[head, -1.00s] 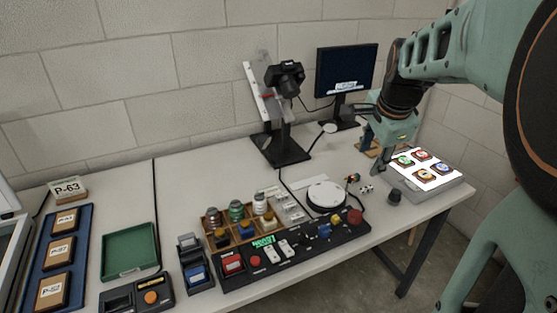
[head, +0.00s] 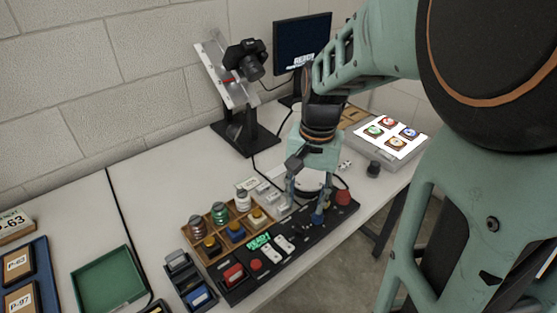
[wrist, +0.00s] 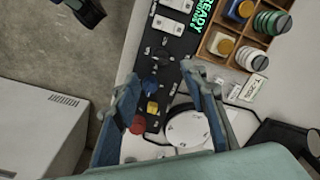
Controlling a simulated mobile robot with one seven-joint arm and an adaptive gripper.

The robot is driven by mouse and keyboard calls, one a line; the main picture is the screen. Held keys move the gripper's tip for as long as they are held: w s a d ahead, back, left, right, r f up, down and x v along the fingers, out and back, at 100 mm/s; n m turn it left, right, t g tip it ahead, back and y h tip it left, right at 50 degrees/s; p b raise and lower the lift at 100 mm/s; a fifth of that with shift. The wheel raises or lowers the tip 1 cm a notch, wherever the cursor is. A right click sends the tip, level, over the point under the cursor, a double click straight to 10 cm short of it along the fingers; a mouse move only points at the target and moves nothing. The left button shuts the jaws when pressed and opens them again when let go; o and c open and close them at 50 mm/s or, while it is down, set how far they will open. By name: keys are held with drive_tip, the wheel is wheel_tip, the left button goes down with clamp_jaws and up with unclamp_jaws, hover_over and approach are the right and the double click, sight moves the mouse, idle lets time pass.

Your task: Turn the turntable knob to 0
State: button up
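The black control panel (head: 268,277) carries a blue knob (wrist: 150,84), a yellow knob (wrist: 152,107) and a red mushroom button (wrist: 138,125). I cannot read which knob is marked for the turntable, nor its setting. The white round turntable (wrist: 187,128) lies beside the panel, partly hidden behind my gripper in the head view. My gripper (wrist: 160,76) is open, pointing down over the panel. In the wrist view its fingers stand on either side of the blue and yellow knobs, with nothing clearly held between them. Contact cannot be told.
A wooden tray (head: 188,229) with jars and coloured blocks stands behind the panel. A camera on a stand (head: 243,60), a monitor (head: 301,44) and a lit box with coloured tiles (head: 414,146) stand around. A green tray (head: 103,306) lies at the left.

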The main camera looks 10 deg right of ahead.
sight(301, 226)
drive_tip(key=f+b, duration=0.1)
drive_tip(key=f, duration=0.4)
drive_tip(key=f+b, duration=0.1)
drive_tip(key=f, duration=0.4)
drive_tip(key=shift+w+a+f, duration=0.1)
drive_tip(key=shift+a+f, duration=0.05)
drive_tip(key=shift+a, duration=0.05)
drive_tip(key=shift+c, duration=0.5)
clamp_jaws()
